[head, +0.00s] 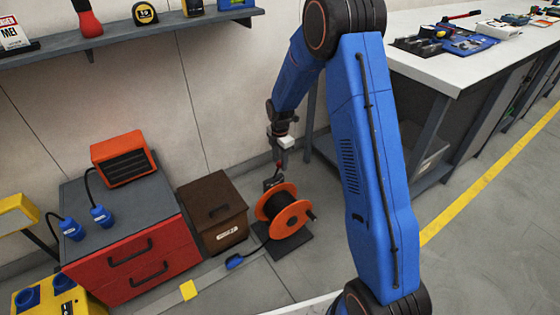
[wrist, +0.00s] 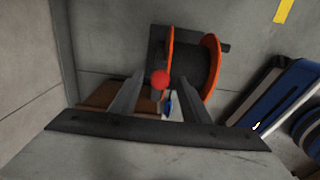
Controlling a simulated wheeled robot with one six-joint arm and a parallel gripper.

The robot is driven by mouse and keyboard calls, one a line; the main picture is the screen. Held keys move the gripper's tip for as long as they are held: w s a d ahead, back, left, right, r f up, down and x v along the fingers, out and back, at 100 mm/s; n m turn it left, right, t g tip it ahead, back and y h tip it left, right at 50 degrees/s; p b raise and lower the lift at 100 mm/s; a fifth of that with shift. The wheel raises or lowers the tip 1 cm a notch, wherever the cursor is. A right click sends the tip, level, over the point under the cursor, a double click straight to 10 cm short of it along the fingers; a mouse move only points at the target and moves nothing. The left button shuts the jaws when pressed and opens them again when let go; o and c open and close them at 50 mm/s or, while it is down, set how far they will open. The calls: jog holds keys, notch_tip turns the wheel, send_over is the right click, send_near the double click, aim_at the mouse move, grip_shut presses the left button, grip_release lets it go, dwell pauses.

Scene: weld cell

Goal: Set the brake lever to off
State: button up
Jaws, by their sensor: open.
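The cable reel (head: 291,209) has orange flanges and a dark drum, and stands on a dark base on the floor. It also shows in the wrist view (wrist: 172,62). A red ball knob (wrist: 160,79), apparently the brake lever's end, shows between my fingertips in the wrist view. The lever's shaft and its off mark cannot be made out. My gripper (head: 280,162) points down just above the reel in the head view. In the wrist view my gripper (wrist: 159,82) is open, one finger on each side of the knob; contact cannot be told.
A brown box (head: 212,209) stands left of the reel, beside a red drawer cabinet (head: 136,262) with an orange heater-like unit (head: 124,159). A blue plug (head: 235,262) lies on the floor in front. A workbench (head: 445,60) stands at right. A shelf (head: 130,36) runs along the wall.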

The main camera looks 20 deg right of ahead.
jog(key=shift+c, duration=0.4)
grip_shut()
jog(key=shift+a, duration=0.15)
jog(key=shift+s+a+r+t+h, duration=0.1)
jog(key=shift+s+a+t+h, duration=0.05)
jog(key=shift+a+h, duration=0.3)
jog(key=shift+s+a+r+t+h, duration=0.15)
jog(key=shift+a+h, duration=0.2)
jog(key=shift+h, duration=0.2)
jog(key=a+h, duration=0.1)
jog(key=a+t+h, duration=0.1)
jog(key=a+h, duration=0.1)
jog(key=shift+s, duration=0.4)
jog(key=h, duration=0.1)
jog(key=a+h, duration=0.1)
jog(key=a+t, duration=0.1)
jog(key=shift+s+a+f+h, duration=0.1)
jog(key=shift+s+f+h, duration=0.25)
jog(key=shift+h, duration=0.05)
jog(key=shift+s+a+f+t+h, duration=0.2)
jog(key=shift+a+h, duration=0.15)
jog(key=shift+h, duration=0.15)
jog(key=shift+s+a+f+t+h, duration=0.15)
jog(key=shift+a+h, duration=0.15)
jog(key=shift+h, duration=0.2)
jog(key=shift+w, duration=0.1)
